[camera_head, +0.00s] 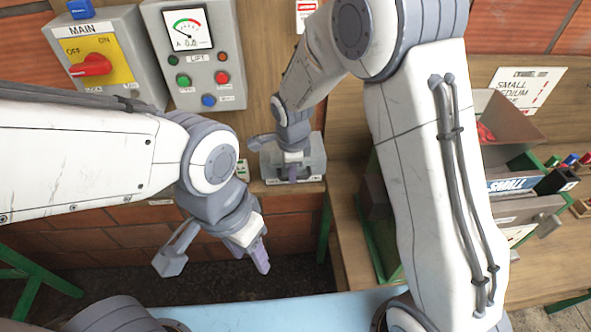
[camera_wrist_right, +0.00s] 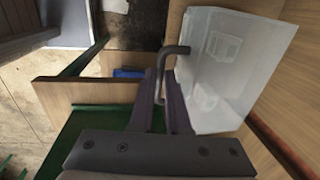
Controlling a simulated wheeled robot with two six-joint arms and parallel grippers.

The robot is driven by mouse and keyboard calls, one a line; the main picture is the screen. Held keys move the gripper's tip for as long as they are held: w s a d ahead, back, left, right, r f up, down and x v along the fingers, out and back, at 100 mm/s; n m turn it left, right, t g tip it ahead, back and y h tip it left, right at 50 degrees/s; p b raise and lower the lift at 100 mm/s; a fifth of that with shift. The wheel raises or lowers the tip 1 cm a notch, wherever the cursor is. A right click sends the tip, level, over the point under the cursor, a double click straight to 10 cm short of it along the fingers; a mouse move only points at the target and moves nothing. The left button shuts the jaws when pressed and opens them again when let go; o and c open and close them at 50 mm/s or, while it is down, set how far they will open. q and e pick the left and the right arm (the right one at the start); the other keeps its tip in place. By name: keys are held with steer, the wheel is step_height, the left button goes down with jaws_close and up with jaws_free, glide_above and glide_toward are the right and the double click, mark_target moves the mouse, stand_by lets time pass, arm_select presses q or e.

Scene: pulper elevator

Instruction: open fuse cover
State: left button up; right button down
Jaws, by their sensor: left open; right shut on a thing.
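The fuse cover (camera_wrist_right: 235,65) is a translucent whitish box with a bent grey handle (camera_wrist_right: 174,50), at the right of the right wrist view. In the head view the cover (camera_head: 314,156) shows as a grey box low on the wooden panel, partly hidden by my right gripper. My right gripper (camera_head: 293,173) is in front of it; in the wrist view its purple fingers (camera_wrist_right: 164,88) are closed around the handle. Pale shapes show through the cover, too blurred to name. My left gripper (camera_head: 255,262) is open and empty, lower left of the cover.
A MAIN switch box with a red knob (camera_head: 91,65) and a lift control box with a meter (camera_head: 187,30) hang upper left. Sorting bins marked SMALL (camera_head: 512,184) stand right on a wooden bench. A green-framed stand (camera_head: 30,275) is lower left.

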step_height(320, 180, up, 3)
steer(key=g+p, duration=0.1)
steer(key=p, duration=0.2)
steer(key=shift+w, duration=0.15)
step_height(320, 180, up, 6)
steer(key=w+p, duration=0.2)
steer(key=shift+w+p, duration=0.35)
steer(key=shift+p, duration=0.05)
steer(key=c, duration=0.9)
jaws_free()
steer(key=shift+w, duration=0.15)
steer(key=r+b, duration=0.1)
steer(key=r, duration=0.2)
steer(key=r+b, duration=0.1)
steer(key=r, duration=0.2)
steer(key=d+r+b, duration=0.1)
steer(key=r, duration=0.3)
steer(key=shift+s+r, duration=0.1)
steer(key=shift+s, duration=0.1)
